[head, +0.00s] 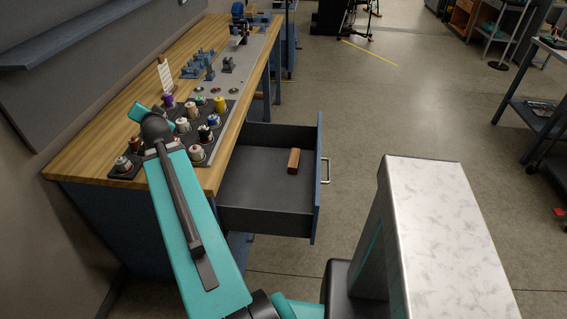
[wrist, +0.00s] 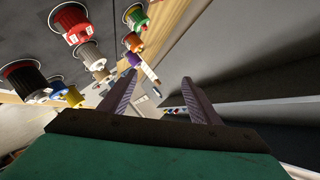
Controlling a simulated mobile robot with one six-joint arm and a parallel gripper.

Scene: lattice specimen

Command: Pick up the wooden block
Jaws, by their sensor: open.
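The wooden block (head: 294,161) is small, brown and oblong. It lies in the open drawer (head: 245,186) of the workbench in the head view, near the drawer's front panel. My arm reaches over the left part of the bench in the head view, and my gripper is hidden there behind the arm. In the wrist view my gripper (wrist: 155,95) shows two ridged fingers spread apart with nothing between them. It is open and away from the block, which does not show in the wrist view.
Several coloured spools (head: 197,153) stand on a dark mat on the wooden benchtop (head: 90,150), and they also show in the wrist view (wrist: 72,22). A grey wall panel (head: 60,90) and a shelf (head: 75,32) rise at the left.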

